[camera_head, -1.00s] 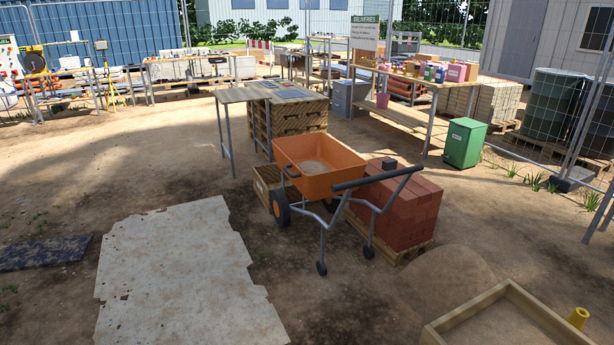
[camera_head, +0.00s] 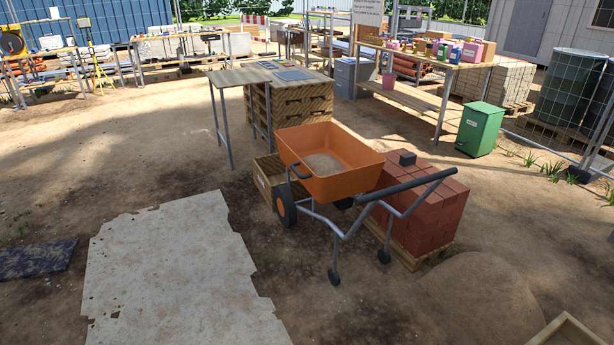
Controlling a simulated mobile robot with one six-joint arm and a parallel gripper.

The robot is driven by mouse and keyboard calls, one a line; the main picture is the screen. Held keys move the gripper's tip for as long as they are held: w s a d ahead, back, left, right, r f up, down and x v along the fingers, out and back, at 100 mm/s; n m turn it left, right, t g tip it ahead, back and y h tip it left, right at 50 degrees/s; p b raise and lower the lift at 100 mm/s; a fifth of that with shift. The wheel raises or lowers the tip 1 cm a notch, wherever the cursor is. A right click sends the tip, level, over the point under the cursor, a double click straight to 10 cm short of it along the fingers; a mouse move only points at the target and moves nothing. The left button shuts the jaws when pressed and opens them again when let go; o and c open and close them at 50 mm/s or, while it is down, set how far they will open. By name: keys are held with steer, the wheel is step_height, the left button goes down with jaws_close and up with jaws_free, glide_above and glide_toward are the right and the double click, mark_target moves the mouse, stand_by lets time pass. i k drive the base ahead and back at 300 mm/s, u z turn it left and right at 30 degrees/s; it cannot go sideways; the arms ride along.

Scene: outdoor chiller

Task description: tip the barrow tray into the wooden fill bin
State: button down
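The barrow's orange tray (camera_head: 336,183) is near the middle of the head view, open side up, with a layer of pale sandy material (camera_head: 323,164) in it. A dark loop handle is on its near left side. The barrow frame (camera_head: 343,232) stands on a wheel and legs, its dark push handle (camera_head: 405,187) pointing right and toward me. A low wooden bin (camera_head: 264,183) sits on the ground just behind and left of the wheel, partly hidden by the barrow. The tray is beside and above it. My gripper is not in view.
A red brick stack (camera_head: 428,215) on a pallet stands close right of the barrow. A wooden table (camera_head: 238,76) and stacked pallets are behind it. A pale torn sheet (camera_head: 170,265) lies at left. A wooden frame edge (camera_head: 567,330) shows at lower right beside a dirt mound (camera_head: 478,290).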

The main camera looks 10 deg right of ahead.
mark_target(363, 165)
steer(key=u, duration=0.05)
steer(key=i, duration=0.8)
steer(key=u, duration=0.65)
steer(key=i, duration=0.75)
steer(key=u, duration=0.4)
